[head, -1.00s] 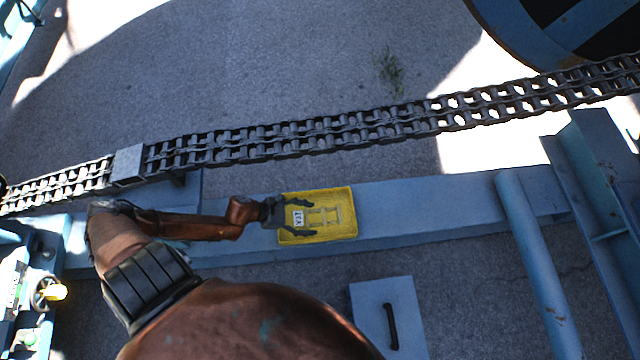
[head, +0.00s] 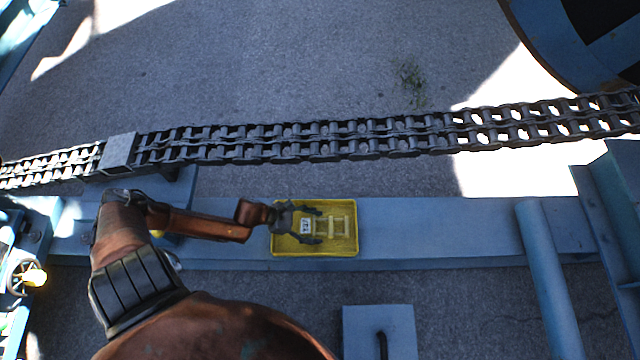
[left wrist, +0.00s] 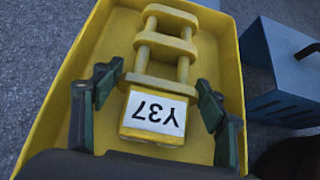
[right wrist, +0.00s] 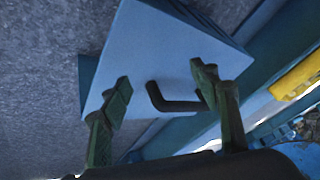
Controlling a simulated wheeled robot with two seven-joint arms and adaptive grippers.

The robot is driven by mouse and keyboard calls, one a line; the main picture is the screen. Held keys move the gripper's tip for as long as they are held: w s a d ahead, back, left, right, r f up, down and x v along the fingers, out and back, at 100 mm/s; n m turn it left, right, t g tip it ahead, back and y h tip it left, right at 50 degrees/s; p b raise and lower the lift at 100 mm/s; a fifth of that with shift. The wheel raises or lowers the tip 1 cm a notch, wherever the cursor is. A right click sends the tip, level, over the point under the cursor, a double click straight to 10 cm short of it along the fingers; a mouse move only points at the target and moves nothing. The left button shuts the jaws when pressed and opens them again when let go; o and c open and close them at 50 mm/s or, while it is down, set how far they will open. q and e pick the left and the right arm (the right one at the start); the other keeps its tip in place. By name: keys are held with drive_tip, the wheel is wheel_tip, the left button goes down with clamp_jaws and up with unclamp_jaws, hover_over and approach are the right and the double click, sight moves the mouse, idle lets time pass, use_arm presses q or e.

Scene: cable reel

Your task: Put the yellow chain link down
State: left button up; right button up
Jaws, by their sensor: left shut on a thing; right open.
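The yellow chain link (head: 337,226) lies in the shallow yellow tray (head: 352,252) on the blue beam. In the left wrist view the link (left wrist: 166,48) has two rungs and a white Y37 label, and seems to rest on the tray floor. My left gripper (head: 318,225) is shut on its labelled end, one finger on each side, inside the tray. My right gripper (right wrist: 163,86) is open in the right wrist view, its fingers in front of a blue box (right wrist: 160,50). The box's dark handle (right wrist: 172,103) shows between them. The right gripper is not in the head view.
A heavy double-row grey chain (head: 330,138) runs across behind the tray, with a grey block (head: 118,152) on it at left. The blue beam (head: 440,228) is clear right of the tray. A blue post (head: 550,270) and the reel (head: 545,45) stand at right.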

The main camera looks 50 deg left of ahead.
use_arm(q)
drive_tip(key=shift+f, duration=0.2)
use_arm(e)
drive_tip(key=shift+f, duration=0.35)
drive_tip(key=shift+w, duration=0.1)
use_arm(q)
drive_tip(key=shift+r, duration=0.1)
drive_tip(key=shift+f, duration=0.2)
use_arm(e)
drive_tip(key=shift+d, duration=0.1)
use_arm(q)
drive_tip(key=o, duration=1.7)
use_arm(e)
drive_tip(key=shift+f+t, duration=0.1)
drive_tip(key=shift+t, duration=0.2)
